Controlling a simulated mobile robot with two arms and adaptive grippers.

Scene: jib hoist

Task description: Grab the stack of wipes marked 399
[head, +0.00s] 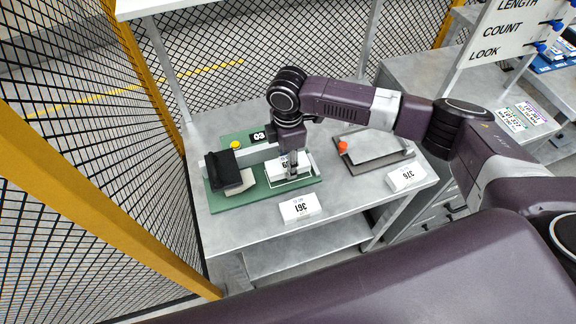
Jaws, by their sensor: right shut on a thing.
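The white stack of wipes (275,168) sits on a green board (222,203) on the grey metal table, within a white outline. Dark digits show on it, but my gripper partly hides them, so I cannot read the full number. My right gripper (293,168) points straight down over the stack and is shut on it. The stack appears to be still at board level; I cannot tell whether it touches the board. My left gripper is not in view.
A black block on a pale base (228,174) stands left of the stack, near a yellow button (235,144). A grey tray (385,150) with an orange knob is at right. Mesh fencing (80,150) borders the left and back.

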